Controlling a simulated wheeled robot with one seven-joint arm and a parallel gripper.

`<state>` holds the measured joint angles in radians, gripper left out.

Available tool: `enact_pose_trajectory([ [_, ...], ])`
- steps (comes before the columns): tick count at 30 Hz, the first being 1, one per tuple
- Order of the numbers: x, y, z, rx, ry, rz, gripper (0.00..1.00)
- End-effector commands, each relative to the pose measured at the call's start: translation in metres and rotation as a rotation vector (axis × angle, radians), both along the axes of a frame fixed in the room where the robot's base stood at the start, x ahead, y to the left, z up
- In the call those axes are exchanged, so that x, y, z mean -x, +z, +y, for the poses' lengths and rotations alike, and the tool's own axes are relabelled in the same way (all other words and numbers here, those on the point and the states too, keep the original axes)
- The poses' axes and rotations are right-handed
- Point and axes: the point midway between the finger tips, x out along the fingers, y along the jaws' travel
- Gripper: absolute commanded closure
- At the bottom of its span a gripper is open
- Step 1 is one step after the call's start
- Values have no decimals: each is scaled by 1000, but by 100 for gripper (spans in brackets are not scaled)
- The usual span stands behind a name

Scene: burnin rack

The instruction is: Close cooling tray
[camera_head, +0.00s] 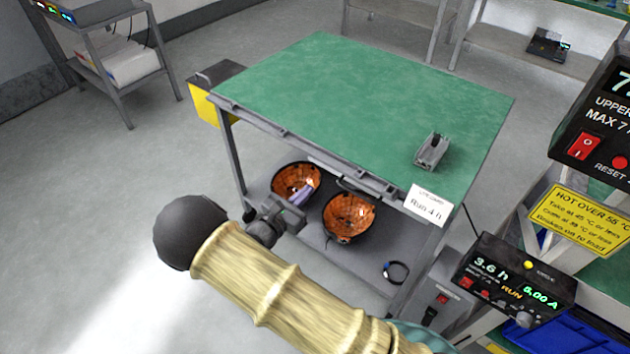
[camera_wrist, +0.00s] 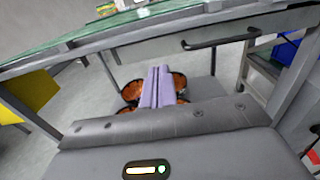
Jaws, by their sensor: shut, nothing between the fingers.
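A grey drawer-like front under the green-topped bench, likely the cooling tray (camera_wrist: 200,53), shows in the wrist view. It has a dark bar handle (camera_wrist: 222,40), which also shows in the head view below the bench's front edge (camera_head: 357,191). I cannot tell how far out the tray stands. My gripper (camera_head: 304,189) is in front of the bench, below its top. Its purple fingers (camera_wrist: 157,72) are pressed together with nothing between them. They appear apart from the handle, to its left. In the head view they overlap the left orange-lined bowl (camera_head: 287,174).
The green bench (camera_head: 350,90) holds a small grey device (camera_head: 432,152) and a "Run 4 h" card (camera_head: 427,205). A second bowl (camera_head: 349,216) and a black ring (camera_head: 395,272) rest on its lower shelf. A yellow box (camera_head: 203,105) hangs at left. Instruments (camera_head: 515,283) crowd the right.

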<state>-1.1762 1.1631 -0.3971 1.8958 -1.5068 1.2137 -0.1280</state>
Motion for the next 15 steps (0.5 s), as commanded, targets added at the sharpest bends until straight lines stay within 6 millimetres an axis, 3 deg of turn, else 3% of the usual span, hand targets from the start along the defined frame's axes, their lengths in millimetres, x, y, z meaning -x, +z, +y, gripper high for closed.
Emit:
enact_pose_trajectory([
  [6,34,0,25,-1,10,2,100],
  [15,45,-1,31,0,7,2,100],
])
